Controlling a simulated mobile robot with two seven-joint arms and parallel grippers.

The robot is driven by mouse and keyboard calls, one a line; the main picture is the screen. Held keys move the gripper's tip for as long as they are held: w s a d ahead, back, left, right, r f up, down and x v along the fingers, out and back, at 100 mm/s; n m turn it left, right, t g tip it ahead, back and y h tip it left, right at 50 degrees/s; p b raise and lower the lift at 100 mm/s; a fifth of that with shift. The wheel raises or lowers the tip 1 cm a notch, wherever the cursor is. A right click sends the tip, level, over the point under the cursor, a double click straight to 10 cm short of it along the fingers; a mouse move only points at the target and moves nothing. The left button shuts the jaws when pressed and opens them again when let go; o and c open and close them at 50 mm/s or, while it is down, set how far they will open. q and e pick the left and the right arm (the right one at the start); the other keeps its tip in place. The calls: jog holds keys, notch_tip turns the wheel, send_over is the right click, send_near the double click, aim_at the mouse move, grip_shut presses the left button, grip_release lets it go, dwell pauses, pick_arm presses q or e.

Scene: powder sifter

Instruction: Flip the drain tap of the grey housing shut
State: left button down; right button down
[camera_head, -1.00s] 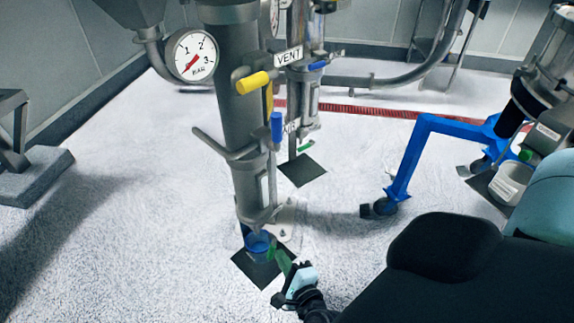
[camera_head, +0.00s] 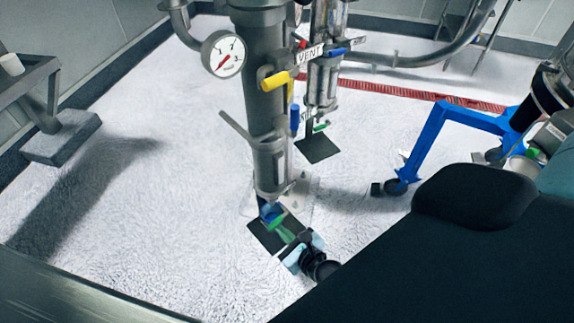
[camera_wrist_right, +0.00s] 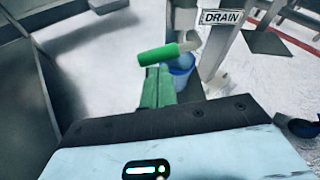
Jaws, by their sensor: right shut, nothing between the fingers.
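The grey housing (camera_head: 268,150) stands upright as a tall column in the head view. Its drain tap has a green handle (camera_head: 276,218) low at the foot of the column. In the right wrist view the green handle (camera_wrist_right: 158,57) lies roughly sideways, its right end on a metal stem, near a DRAIN label (camera_wrist_right: 220,18). My right gripper (camera_head: 285,234) is shut and empty, just in front of the handle. In the right wrist view its green fingers (camera_wrist_right: 157,75) point at the handle's underside; I cannot tell whether they touch. My left gripper is not in view.
A blue cup (camera_wrist_right: 181,68) stands below the tap, close to my fingers. Yellow (camera_head: 276,80) and blue (camera_head: 295,119) handles sit higher on the housing. A blue wheeled frame (camera_head: 428,140) stands at right.

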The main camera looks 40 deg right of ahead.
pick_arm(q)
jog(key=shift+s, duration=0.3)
pick_arm(e)
jog(key=shift+r, duration=0.1)
jog(key=shift+d, duration=0.15)
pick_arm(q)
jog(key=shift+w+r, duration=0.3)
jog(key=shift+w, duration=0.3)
pick_arm(e)
jog(key=shift+w+d+r, duration=0.1)
jog(key=shift+d, duration=0.55)
